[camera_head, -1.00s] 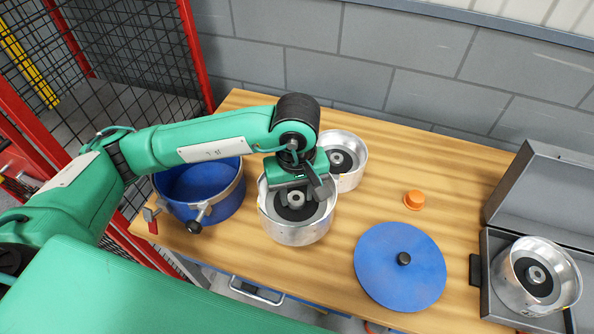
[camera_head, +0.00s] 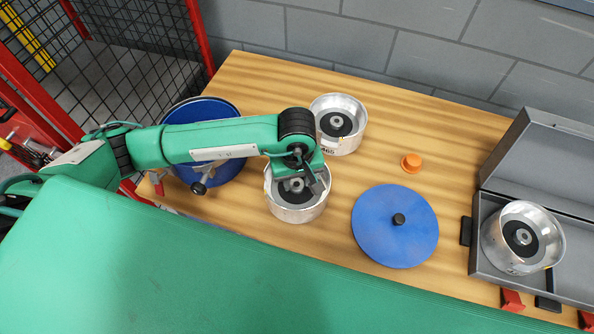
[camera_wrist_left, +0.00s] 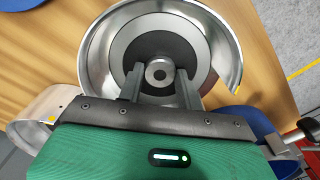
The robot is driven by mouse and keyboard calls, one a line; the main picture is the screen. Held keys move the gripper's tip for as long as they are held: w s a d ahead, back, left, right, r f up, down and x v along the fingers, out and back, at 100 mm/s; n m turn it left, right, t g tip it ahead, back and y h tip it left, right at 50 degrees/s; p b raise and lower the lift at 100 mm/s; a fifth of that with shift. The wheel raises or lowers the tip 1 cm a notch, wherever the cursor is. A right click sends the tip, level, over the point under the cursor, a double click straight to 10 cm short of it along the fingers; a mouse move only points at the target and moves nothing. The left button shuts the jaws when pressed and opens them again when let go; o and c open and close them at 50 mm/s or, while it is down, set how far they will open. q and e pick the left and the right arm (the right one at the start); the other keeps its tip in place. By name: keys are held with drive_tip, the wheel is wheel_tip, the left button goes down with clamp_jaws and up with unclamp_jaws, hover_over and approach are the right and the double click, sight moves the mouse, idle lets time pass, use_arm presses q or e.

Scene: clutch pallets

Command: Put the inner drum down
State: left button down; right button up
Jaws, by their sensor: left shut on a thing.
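My left gripper (camera_head: 296,186) is shut on the central hub of a silver inner drum (camera_head: 297,207). The drum is upright, low over the table or touching it; I cannot tell which. In the left wrist view the two fingers (camera_wrist_left: 158,76) straddle the hub inside the drum (camera_wrist_left: 96,52), with its dark ring and shiny wall around them. Another silver drum (camera_head: 350,142) stands just behind it, and a third (camera_head: 510,262) sits in a grey case. My right gripper is not in view.
The wooden table (camera_head: 420,125) has a blue tub (camera_head: 222,172) at left under my arm, a blue round lid (camera_head: 385,245) and an orange cap (camera_head: 411,163) to the right. The open grey case (camera_head: 478,230) is at far right. Bare wood lies between drum and lid.

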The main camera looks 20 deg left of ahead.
sight(297, 184)
use_arm(q)
drive_tip(key=shift+w, duration=0.1)
idle(0.3)
drive_tip(key=c, duration=1.1)
unclamp_jaws()
drive_tip(key=shift+f, duration=0.1)
drive_tip(key=shift+o, duration=0.8)
drive_tip(key=shift+r+b, duration=0.3)
drive_tip(key=shift+r, duration=0.1)
wheel_tip(297, 184, up, 12)
drive_tip(key=b, duration=0.3)
drive_tip(key=shift+f+b, duration=0.25)
drive_tip(key=shift+b, duration=0.05)
drive_tip(key=shift+s, duration=0.2)
